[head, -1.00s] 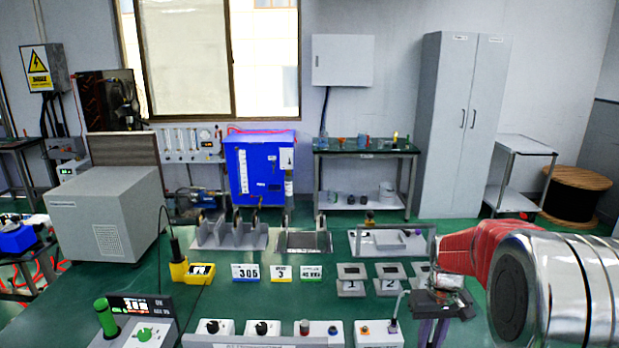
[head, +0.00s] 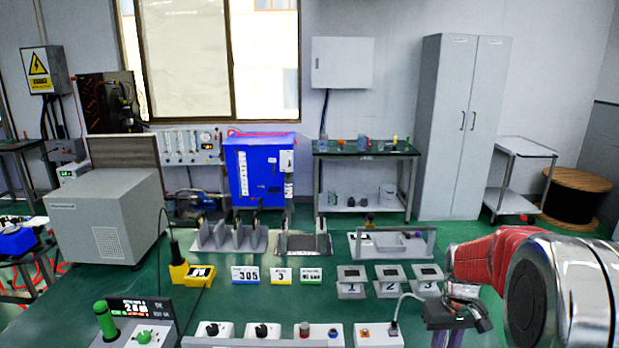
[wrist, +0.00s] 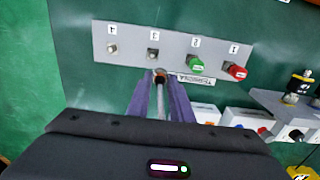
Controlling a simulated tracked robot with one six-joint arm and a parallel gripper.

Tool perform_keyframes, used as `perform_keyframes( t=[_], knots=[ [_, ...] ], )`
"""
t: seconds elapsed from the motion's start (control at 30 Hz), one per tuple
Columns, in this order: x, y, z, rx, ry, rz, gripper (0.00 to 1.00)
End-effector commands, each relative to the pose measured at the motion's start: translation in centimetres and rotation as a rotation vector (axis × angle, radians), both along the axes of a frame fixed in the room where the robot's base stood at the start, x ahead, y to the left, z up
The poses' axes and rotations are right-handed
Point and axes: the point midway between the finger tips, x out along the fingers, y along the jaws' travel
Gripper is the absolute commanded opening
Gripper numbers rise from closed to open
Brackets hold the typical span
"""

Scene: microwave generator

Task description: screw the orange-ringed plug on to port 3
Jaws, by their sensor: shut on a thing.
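My gripper (wrist: 161,84) is shut on a dark plug with an orange-brown ring (wrist: 161,76), seen between the purple fingers in the wrist view. A grey port panel (wrist: 130,59) lies beyond the fingertips, with a row of labelled ports. Port 3 (wrist: 153,53) is bare and sits just above the plug in the picture; whether they touch I cannot tell. Port 4 (wrist: 112,48) is also bare. A green cap (wrist: 195,65) sits on port 2 and a red cap (wrist: 235,71) on port 1. In the head view my gripper (head: 447,338) is at lower right; the plug is hidden there.
Numbered stands (head: 390,284) are behind. A bench with fittings (wrist: 290,108) is at right in the wrist view. Green surface left of the panel is clear.

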Motion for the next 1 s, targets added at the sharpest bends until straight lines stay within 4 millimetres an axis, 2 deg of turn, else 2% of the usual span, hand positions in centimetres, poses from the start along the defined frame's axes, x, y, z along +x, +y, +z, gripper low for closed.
perform_keyframes(
  t=[0.47, 1.0],
  knots=[
    [-1.7, -1.9, -0.2, 0.000, 0.000, -0.001, 0.00],
    [-1.8, -2.0, -0.6, 0.000, 0.000, 0.003, 0.00]
  ],
)
